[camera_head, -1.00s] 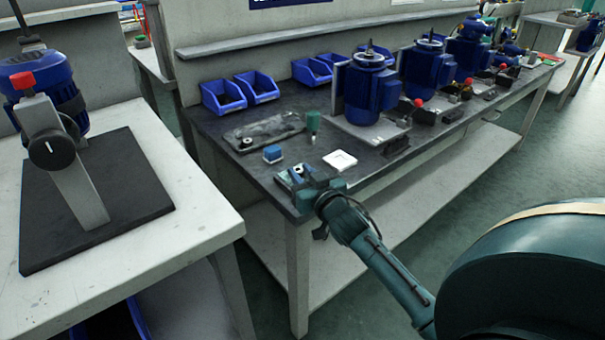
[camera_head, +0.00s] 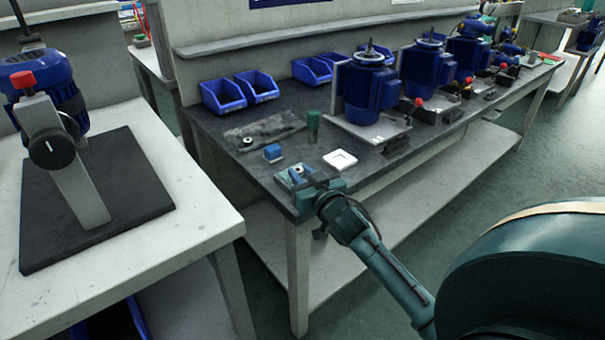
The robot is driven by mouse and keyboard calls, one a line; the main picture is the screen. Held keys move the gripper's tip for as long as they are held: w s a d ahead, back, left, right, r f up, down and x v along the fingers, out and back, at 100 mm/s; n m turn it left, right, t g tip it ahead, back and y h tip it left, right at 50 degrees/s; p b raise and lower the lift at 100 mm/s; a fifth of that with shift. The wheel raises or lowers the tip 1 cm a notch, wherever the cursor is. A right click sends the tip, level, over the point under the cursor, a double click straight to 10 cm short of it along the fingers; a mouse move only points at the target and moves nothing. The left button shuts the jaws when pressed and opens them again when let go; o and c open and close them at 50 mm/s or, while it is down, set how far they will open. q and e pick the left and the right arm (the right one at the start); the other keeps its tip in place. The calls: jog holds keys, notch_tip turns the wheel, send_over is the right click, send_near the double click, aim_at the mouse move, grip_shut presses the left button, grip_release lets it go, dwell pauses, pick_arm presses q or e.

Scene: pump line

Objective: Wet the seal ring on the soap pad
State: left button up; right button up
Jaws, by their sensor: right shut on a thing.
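My right gripper (camera_head: 303,178) is at the near front corner of the dark workbench, low over a small flat pale-blue pad (camera_head: 285,179), which looks like the soap pad. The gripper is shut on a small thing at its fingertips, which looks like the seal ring. The ring is too small and too covered by the fingers to make out. I cannot tell whether it touches the pad. The gripper also hides part of the pad. My left gripper is not in view.
Close by on the bench stand a blue block (camera_head: 273,153), a white square dish (camera_head: 340,160), a green bottle-like piece (camera_head: 313,125) and a grey tray (camera_head: 270,130). Blue motors (camera_head: 367,85) stand to the right, blue bins (camera_head: 223,96) behind. Another table (camera_head: 190,215) is at left.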

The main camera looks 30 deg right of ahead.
jog(key=shift+r+p, duration=0.55)
jog(key=shift+r, duration=0.2)
jog(key=shift+r+p, duration=1.95)
jog(key=shift+p, duration=0.1)
jog(key=shift+r+p, duration=0.6)
jog(key=shift+p, duration=0.05)
jog(key=shift+r, duration=0.15)
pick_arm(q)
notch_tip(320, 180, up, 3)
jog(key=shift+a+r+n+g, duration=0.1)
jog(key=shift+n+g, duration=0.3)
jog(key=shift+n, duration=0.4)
